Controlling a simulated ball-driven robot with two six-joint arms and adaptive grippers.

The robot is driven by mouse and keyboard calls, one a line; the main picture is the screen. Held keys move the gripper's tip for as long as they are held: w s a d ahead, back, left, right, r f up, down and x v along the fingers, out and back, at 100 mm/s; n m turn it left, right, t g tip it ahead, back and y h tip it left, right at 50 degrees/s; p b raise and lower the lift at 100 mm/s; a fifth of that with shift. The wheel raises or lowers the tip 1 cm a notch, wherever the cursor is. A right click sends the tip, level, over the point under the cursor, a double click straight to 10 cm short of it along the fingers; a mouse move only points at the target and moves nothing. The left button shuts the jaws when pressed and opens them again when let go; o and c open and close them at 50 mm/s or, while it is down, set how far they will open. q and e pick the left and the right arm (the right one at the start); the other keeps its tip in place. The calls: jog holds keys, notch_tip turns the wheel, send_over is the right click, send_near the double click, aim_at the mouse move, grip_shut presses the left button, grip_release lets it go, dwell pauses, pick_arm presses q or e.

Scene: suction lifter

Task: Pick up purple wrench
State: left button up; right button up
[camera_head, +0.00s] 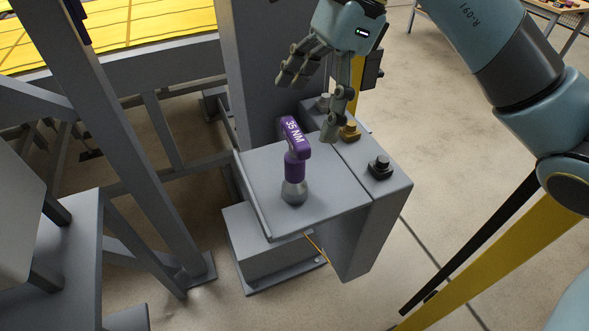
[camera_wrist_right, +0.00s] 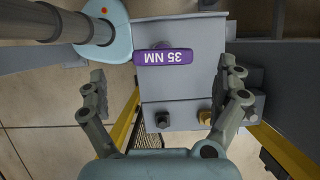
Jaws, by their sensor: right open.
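The purple wrench (camera_head: 294,165) stands upright on a grey stand (camera_head: 330,203) in the head view, with "35 NM" on its purple handle and a grey round foot. In the right wrist view the wrench handle (camera_wrist_right: 163,57) shows from above, lying crosswise beyond the fingertips. My right gripper (camera_head: 313,103) is open and empty, above and behind the wrench in the head view, apart from it. Its two fingers also show in the right wrist view (camera_wrist_right: 166,82), spread wide on either side. My left gripper is not in view.
Dark and brass bolts (camera_head: 380,167) (camera_head: 350,130) stand on the stand's right ledge. A grey column (camera_head: 262,80) rises behind the stand. Grey frame beams (camera_head: 130,150) and a yellow platform (camera_head: 120,30) lie left. Open floor (camera_head: 450,150) is at the right.

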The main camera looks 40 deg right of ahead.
aim_at(297, 131)
jog(key=b+x, duration=0.2)
jog(key=x, duration=0.4)
jog(key=shift+w+f+b, duration=0.15)
jog(key=shift+b, duration=0.15)
jog(key=shift+d, duration=0.1)
jog(key=c, duration=1.4)
jog(key=shift+r, duration=0.25)
jog(key=shift+c, duration=0.2)
